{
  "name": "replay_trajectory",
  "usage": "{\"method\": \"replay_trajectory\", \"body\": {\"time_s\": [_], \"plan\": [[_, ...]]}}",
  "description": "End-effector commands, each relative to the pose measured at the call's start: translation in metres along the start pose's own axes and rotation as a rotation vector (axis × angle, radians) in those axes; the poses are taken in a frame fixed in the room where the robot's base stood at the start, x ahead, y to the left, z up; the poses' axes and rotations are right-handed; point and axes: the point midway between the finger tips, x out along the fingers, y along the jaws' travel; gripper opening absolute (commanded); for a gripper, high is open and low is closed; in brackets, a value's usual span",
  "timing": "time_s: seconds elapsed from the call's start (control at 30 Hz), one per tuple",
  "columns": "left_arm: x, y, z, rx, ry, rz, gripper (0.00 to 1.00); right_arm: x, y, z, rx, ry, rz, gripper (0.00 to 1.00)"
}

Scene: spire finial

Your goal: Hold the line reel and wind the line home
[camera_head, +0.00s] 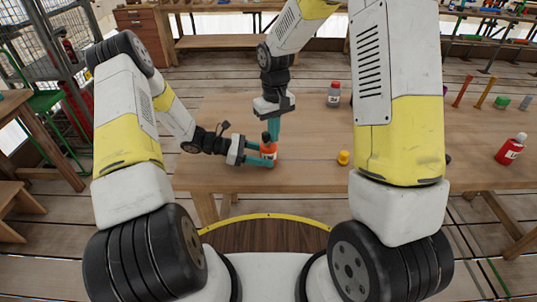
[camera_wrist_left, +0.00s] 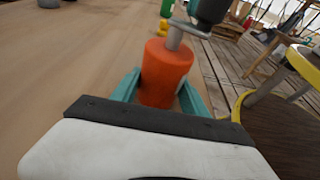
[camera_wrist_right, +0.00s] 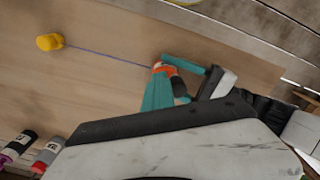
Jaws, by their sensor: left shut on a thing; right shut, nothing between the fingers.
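The orange line reel (camera_head: 268,150) stands above the front part of the wooden table. My left gripper (camera_head: 262,158) is shut on it; in the left wrist view the teal fingers flank the reel (camera_wrist_left: 166,72). A metal crank (camera_wrist_left: 178,32) with a dark knob (camera_wrist_left: 210,10) sits on top of the reel. My right gripper (camera_head: 273,128) points down from above, shut and empty, close beside the knob; I cannot tell whether they touch. A thin blue line (camera_wrist_right: 105,54) runs over the table from the reel to a small yellow piece (camera_wrist_right: 50,41).
The table (camera_head: 310,175) is clear around the yellow piece. A grey bottle with a red cap (camera_head: 333,94) stands farther back. Small coloured posts and pegs stand at the far right.

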Motion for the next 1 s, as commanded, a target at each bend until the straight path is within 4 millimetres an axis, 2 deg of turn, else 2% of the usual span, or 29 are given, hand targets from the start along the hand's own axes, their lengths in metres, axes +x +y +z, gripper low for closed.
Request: {"method": "replay_trajectory", "body": {"time_s": [0.6,1.0], "plan": [[0.000,0.002,0.000,-0.001,0.001,0.004,0.29,0.000,-0.003,0.004,-0.001,-0.004,-0.002,0.00],[0.000,0.001,0.000,-0.001,0.001,0.002,0.29,-0.031,-0.002,0.003,0.001,0.001,-0.001,0.00]]}}
